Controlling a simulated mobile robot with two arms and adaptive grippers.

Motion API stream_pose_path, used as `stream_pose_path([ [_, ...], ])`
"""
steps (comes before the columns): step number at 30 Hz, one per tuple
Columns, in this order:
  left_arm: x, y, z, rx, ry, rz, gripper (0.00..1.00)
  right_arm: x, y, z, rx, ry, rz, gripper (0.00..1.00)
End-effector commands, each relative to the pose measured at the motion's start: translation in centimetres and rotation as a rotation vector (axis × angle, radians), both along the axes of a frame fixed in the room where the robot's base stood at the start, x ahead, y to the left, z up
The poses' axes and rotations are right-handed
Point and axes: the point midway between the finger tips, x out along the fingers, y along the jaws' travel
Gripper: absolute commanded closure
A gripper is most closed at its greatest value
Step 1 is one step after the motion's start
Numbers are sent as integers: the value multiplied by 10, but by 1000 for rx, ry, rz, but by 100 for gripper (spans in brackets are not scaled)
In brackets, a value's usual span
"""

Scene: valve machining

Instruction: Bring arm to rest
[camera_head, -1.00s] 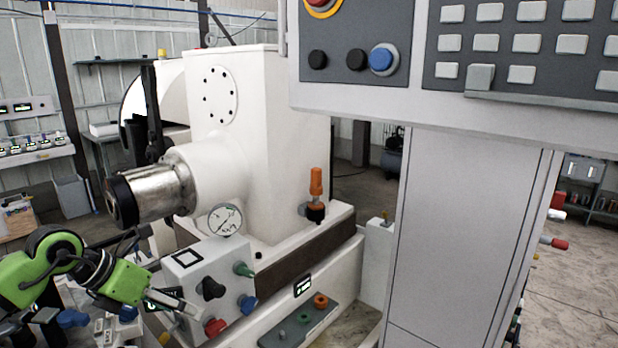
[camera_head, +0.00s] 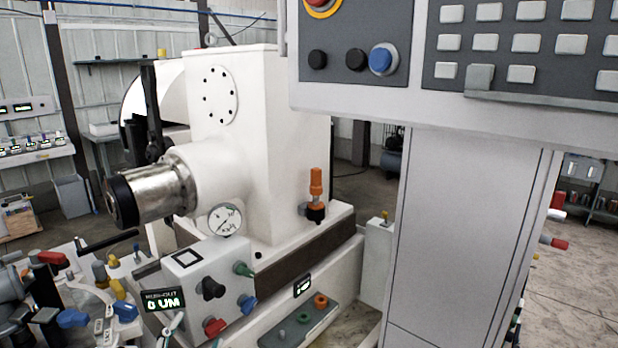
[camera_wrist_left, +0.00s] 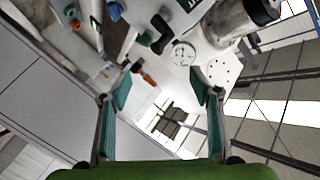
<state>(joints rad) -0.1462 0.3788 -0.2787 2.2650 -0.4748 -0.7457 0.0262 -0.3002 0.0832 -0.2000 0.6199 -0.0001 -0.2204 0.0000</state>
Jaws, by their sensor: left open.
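My left gripper (camera_wrist_left: 160,90) shows in the left wrist view. Its two teal-padded fingers are spread apart with nothing between them. Beyond the fingers, and apart from them, are the white machine's dial gauge (camera_wrist_left: 183,53), metal spindle (camera_wrist_left: 232,20) and an orange-topped fitting (camera_wrist_left: 145,76). In the head view I cannot make out the gripper clearly; the green arm is out of the picture at the lower left. My right gripper is in neither view.
In the head view the white machine (camera_head: 262,130) stands in the middle, with its knob box (camera_head: 190,262) in front. A grey control panel on a cabinet (camera_head: 460,230) fills the right. Clamps and a small display (camera_head: 163,300) crowd the lower left. Floor shows at far right.

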Motion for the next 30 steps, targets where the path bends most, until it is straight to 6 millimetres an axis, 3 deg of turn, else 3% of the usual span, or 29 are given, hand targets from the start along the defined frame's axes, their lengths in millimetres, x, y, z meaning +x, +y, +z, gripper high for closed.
stream_pose_path([
  [1, -21, 7, -34, -75, 122, 54, 43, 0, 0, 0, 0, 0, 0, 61],
  [3, -52, 15, -78, -161, 286, 120, 43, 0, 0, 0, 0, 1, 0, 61],
  [6, -100, 16, -128, -260, 499, 194, 43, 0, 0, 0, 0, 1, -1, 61],
  [9, -145, 13, -161, -329, 669, 242, 43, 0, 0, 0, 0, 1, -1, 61],
  [15, -222, -1, -199, -423, 932, 299, 43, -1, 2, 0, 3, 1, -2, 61],
  [20, -277, -14, -214, -479, 1109, 328, 43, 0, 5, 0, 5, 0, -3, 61],
  [30, -260, -17, -313, -464, 1148, 336, 43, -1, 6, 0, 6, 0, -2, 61],
])
